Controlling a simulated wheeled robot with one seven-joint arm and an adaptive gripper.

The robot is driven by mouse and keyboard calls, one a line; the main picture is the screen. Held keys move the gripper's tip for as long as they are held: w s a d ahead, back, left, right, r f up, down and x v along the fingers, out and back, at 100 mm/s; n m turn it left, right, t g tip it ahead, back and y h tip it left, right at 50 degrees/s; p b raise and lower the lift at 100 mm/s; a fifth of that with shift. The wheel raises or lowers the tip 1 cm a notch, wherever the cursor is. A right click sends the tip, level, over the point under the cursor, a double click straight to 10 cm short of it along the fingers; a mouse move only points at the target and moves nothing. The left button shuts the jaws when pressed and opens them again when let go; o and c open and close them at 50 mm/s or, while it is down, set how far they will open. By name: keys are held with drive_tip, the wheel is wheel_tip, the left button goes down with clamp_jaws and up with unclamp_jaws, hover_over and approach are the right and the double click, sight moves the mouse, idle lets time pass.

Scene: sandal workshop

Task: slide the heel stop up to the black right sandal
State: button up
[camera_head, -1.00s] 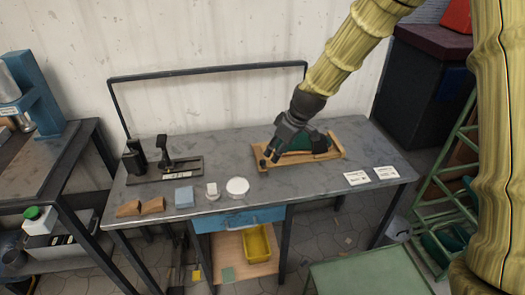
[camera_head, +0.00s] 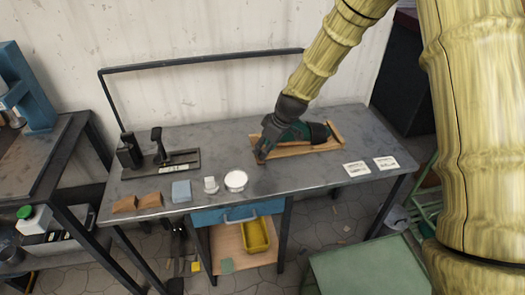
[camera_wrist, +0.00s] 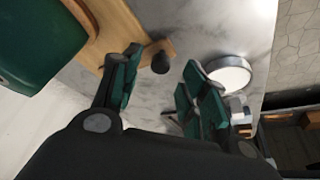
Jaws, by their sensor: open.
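A wooden board with raised edges (camera_head: 302,152) lies on the grey bench. A dark green shape and a dark rounded end (camera_head: 320,132) sit on it, partly behind my gripper; I cannot tell which part is the black right sandal. My gripper (camera_head: 262,155) is low over the board's left end. In the wrist view my gripper (camera_wrist: 163,72) is open. A small dark knob (camera_wrist: 160,62) on a wooden bar (camera_wrist: 116,24), likely the heel stop, shows between and beyond the fingers; contact cannot be told. A large green form (camera_wrist: 38,42) is left of the bar.
Toward the front left of the bench are a round white-topped tin (camera_head: 236,180), a small white item (camera_head: 211,185), a blue block (camera_head: 181,191) and brown wedges (camera_head: 150,200). Two white cards (camera_head: 385,163) lie right. A black rail (camera_head: 200,62) spans the back.

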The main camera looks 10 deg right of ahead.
drive_tip(key=shift+x, duration=1.5)
clamp_jaws()
